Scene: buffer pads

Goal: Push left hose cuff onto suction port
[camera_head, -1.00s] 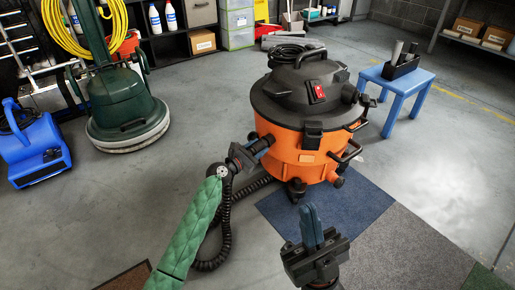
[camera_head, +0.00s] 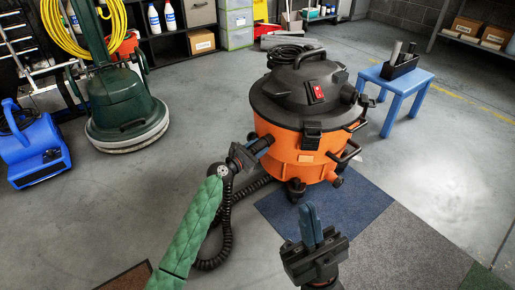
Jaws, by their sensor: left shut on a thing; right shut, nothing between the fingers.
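The orange and black vacuum (camera_head: 305,120) stands in the middle of the view, upright on the floor. My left gripper (camera_head: 250,150) is at the vacuum's left side, shut on the hose cuff (camera_head: 261,145), beside the drum. The suction port is hidden behind the cuff and gripper, so I cannot tell how far the cuff sits on it. The black ribbed hose (camera_head: 227,225) hangs below the gripper and loops on the floor. My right gripper (camera_head: 311,222) is shut and empty, in front of the vacuum near the bottom.
A blue stool (camera_head: 398,82) with a black caddy stands right of the vacuum. A green floor machine (camera_head: 125,108) and a blue blower (camera_head: 33,148) stand left. Blue and grey mats (camera_head: 358,205) lie under and in front of the vacuum. Floor at left centre is clear.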

